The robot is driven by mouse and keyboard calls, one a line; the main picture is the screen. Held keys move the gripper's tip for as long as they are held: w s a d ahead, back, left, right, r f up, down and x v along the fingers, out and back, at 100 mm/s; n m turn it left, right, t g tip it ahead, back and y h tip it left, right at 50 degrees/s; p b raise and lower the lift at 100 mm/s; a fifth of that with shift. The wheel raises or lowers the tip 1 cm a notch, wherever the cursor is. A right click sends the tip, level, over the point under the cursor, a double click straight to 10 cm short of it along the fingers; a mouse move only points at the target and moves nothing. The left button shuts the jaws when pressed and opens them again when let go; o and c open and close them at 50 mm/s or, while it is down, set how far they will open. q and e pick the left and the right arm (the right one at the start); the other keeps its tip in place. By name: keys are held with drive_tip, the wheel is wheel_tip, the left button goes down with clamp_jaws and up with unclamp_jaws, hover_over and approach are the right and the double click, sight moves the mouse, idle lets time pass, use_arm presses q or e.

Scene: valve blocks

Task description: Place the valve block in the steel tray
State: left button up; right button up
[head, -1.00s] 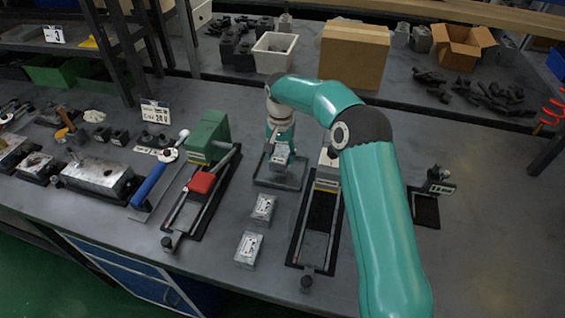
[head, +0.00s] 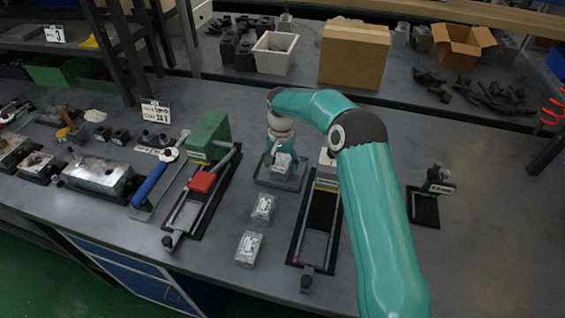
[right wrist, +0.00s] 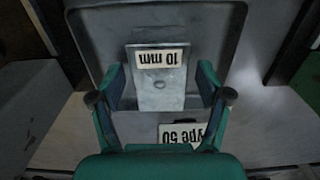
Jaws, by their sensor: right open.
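A grey valve block (head: 282,162) with a white label sits in the steel tray (head: 271,182), a shallow dark tray in the middle of the bench. My right gripper (head: 279,153) is over the tray, partly hidden by its own wrist in the head view. In the right wrist view the block (right wrist: 160,92) lies between the spread fingers of my right gripper (right wrist: 162,97), its "10 mm" label upside down. The tray's rim (right wrist: 86,45) runs around it. The fingers are open, one on each side of the block. My left gripper is out of view.
Two more labelled blocks (head: 264,207) (head: 249,249) lie on the bench in front of the tray. A green-and-red vise fixture (head: 208,140) stands to the left, a dark rail fixture (head: 318,225) to the right. The bench front is partly clear.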

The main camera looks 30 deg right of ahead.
sight(281, 162)
wheel_tip(281, 162, up, 12)
idle(0.6)
idle(0.4)
